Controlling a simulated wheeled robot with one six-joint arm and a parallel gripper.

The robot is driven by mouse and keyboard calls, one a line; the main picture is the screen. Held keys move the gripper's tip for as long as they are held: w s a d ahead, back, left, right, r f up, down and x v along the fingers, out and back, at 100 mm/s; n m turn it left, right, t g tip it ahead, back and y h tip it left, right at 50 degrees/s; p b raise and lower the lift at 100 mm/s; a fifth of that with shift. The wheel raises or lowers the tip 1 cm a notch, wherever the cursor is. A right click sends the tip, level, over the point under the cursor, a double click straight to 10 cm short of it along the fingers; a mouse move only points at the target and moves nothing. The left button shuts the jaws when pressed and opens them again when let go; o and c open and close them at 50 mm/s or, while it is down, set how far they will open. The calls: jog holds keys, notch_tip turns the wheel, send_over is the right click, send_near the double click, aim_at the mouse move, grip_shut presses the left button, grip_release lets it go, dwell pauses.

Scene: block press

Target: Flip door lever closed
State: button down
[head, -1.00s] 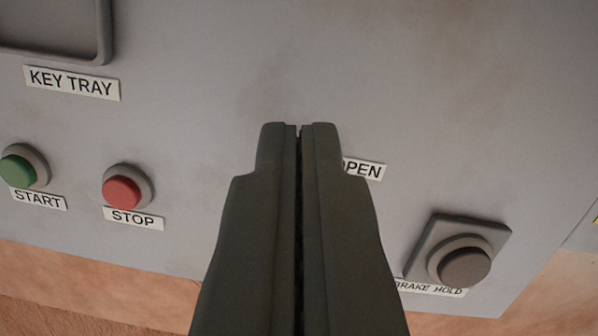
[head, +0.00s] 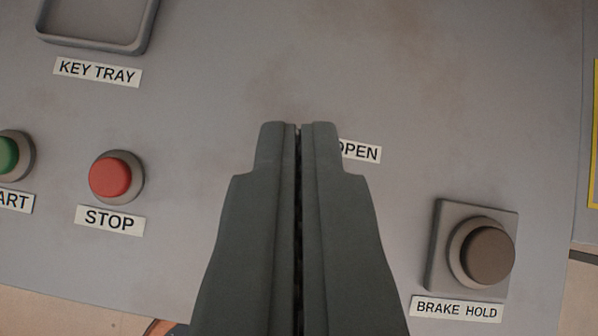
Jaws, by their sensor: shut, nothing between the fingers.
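My gripper (head: 299,128) is shut, its two dark fingers together and nothing between them. It points at the grey panel (head: 440,60) in the middle of the view. A white label (head: 362,152) reading "OPEN", its first letter partly covered, shows just right of the fingertips. The door lever itself is not visible; my fingers hide part of the panel beside and below that label. I cannot tell whether the fingertips touch anything.
A red STOP button (head: 112,177) and a green button (head: 8,155), cut by the edge, are at left. The key tray (head: 148,25) is at upper left. A dark BRAKE HOLD button (head: 486,255) stands out at lower right. The upper middle panel is bare.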

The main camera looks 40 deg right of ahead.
jog(key=shift+s+f+t, duration=0.1)
jog(key=shift+s+t, duration=0.4)
jog(key=shift+s, duration=0.35)
jog(key=shift+s+f, duration=0.25)
jog(key=shift+s, duration=0.6)
